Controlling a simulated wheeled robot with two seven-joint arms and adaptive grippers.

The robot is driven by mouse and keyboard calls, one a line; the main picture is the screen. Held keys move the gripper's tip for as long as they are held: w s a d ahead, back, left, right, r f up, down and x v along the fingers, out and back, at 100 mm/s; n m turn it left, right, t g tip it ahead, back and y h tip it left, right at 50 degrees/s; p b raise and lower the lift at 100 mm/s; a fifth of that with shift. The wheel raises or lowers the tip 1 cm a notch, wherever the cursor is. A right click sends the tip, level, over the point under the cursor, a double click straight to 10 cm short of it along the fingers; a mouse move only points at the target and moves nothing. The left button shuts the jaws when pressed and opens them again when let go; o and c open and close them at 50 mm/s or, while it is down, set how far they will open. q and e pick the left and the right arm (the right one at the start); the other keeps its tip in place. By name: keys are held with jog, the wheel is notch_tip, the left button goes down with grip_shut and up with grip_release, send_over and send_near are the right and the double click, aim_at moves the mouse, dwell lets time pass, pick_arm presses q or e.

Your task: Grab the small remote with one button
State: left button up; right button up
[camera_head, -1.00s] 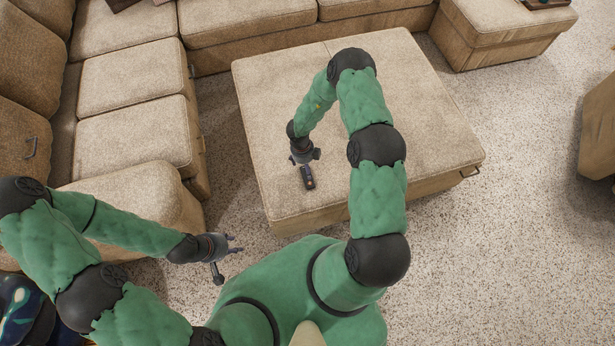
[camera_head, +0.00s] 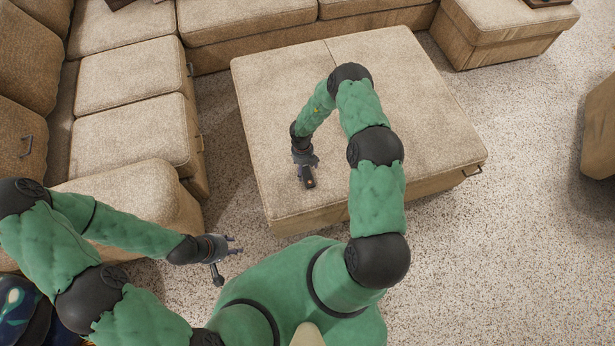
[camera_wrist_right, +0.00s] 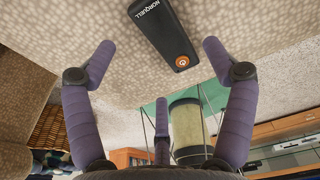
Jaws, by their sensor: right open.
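The small black remote (camera_head: 309,182) lies on the beige ottoman (camera_head: 420,120), near its front left part. In the right wrist view the remote (camera_wrist_right: 160,28) shows "NORQUELL" lettering and one orange round button. My right gripper (camera_head: 304,165) is just above the remote in the head view and hides part of it. In the wrist view my right gripper (camera_wrist_right: 158,48) has its purple fingers spread wide, with the remote beyond the tips and between their lines. It holds nothing. My left gripper (camera_head: 234,245) is open and empty over the carpet, left of the ottoman.
A beige sectional sofa (camera_head: 130,85) runs along the left and back. Another upholstered seat (camera_head: 495,35) stands at the back right. The rest of the ottoman top is clear. Speckled carpet (camera_head: 520,230) lies open to the right.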

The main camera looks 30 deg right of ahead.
aim_at(305, 176)
jog(key=f+b, duration=0.1)
jog(key=f, duration=0.2)
jog(key=f+b, duration=0.1)
jog(key=f, duration=0.1)
jog(key=shift+s+b, duration=0.3)
jog(key=shift+s, duration=0.1)
jog(key=shift+r, duration=0.15)
jog(key=c, duration=1.4)
jog(key=shift+r, duration=0.1)
